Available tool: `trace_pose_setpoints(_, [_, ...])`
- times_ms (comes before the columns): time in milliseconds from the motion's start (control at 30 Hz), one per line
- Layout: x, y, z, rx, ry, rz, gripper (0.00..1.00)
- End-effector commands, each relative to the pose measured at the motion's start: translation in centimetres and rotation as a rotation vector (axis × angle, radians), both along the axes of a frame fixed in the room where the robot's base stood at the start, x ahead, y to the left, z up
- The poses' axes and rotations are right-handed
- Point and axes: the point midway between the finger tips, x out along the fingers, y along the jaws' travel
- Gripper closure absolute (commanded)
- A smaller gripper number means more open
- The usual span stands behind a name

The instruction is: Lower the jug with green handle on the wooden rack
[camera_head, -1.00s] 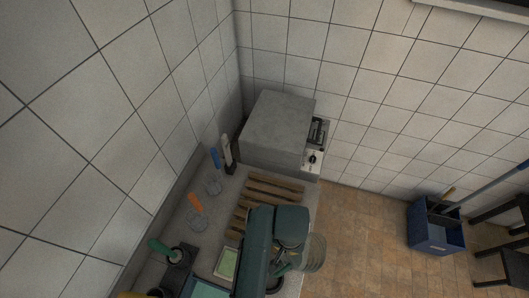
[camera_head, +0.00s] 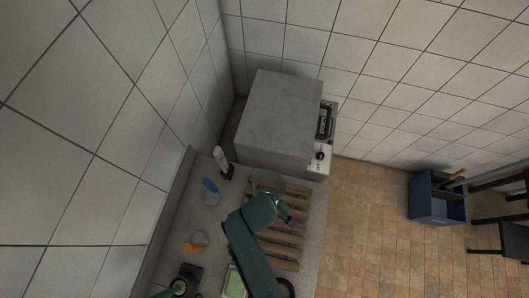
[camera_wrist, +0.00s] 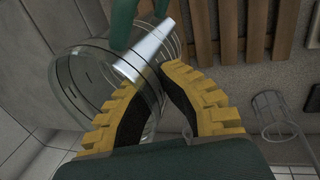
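The clear glass jug (camera_head: 266,181) is at the far end of the wooden rack (camera_head: 283,238), over or beside its top slats. I cannot tell whether it touches them. In the wrist view the jug (camera_wrist: 80,78) lies tilted across the upper left, with its green handle (camera_wrist: 122,24) at the top; slats of the rack (camera_wrist: 228,30) show right of it. My gripper (camera_head: 285,211) is above the rack; its yellow fingers (camera_wrist: 153,80) close in against the jug and appear to hold it. The exact contact is partly hidden.
A grey oven-like box (camera_head: 278,122) stands just behind the rack. Left of the rack are a white upright object (camera_head: 221,160), a blue-handled jug (camera_head: 210,192) and an orange-handled jug (camera_head: 198,241). A blue bucket (camera_head: 437,198) stands on the floor at right.

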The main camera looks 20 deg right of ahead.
Motion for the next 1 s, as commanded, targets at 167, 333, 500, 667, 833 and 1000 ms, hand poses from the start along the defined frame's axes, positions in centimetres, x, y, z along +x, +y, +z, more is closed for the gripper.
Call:
trace_pose_setpoints(167, [-1.2,-1.1,-0.3,-0.018,-0.040,0.159,1.00])
trace_pose_setpoints(333, [-1.3,-1.1,-0.3,-0.020,-0.041,0.176,1.00])
trace_pose_setpoints(500, [-1.3,-1.1,-0.3,-0.024,-0.046,0.174,1.00])
trace_pose_setpoints(667, [-1.3,-1.2,-1.2,-0.040,-0.068,0.173,1.00])
trace_pose_setpoints(833, [-1.3,-1.1,-3.1,-0.040,-0.068,0.173,1.00])
trace_pose_setpoints(1000, [-1.3,-1.1,-4.9,-0.040,-0.068,0.173,1.00])
